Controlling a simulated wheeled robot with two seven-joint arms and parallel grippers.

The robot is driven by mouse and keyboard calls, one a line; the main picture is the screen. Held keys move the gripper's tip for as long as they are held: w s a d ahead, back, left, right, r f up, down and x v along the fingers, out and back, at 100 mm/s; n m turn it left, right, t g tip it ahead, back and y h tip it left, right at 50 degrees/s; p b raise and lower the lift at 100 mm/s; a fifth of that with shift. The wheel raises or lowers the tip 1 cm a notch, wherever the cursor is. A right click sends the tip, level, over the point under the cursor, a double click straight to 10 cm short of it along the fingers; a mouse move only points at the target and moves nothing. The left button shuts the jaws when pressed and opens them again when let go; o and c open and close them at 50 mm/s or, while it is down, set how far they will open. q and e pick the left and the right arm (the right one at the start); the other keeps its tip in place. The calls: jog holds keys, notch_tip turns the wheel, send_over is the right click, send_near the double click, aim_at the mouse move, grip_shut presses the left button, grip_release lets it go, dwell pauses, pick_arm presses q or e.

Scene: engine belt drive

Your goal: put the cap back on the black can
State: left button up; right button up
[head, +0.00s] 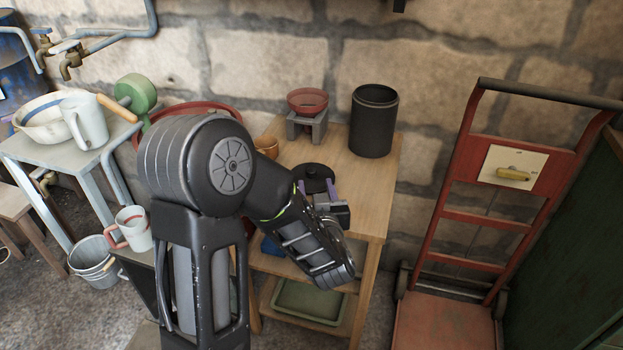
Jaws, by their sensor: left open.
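The black can (373,125) stands upright at the back right of the wooden table, its top open and uncovered. The cap, a round black lid (313,171) with a small knob, lies on the table to the left and in front of the can. My left gripper (316,187) is open, its two purple fingers at the near edge of the cap. Whether the fingers touch the cap cannot be told. My left arm hides part of the table. My right gripper is not in view.
A red bowl on a grey stand (307,101) is left of the can. An orange-brown pot (267,146) sits partly behind my arm. The wooden table (372,197) is bare right of the cap. A red hand truck (462,190) stands to the right.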

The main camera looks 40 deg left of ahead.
aim_at(312, 174)
pick_arm(q)
jog(key=shift+w+a+f, duration=0.1)
jog(key=shift+w+a, duration=0.35)
jog(key=x, duration=0.5)
jog(key=shift+a, duration=0.1)
jog(key=shift+c, duration=0.2)
grip_shut()
dwell(0.6)
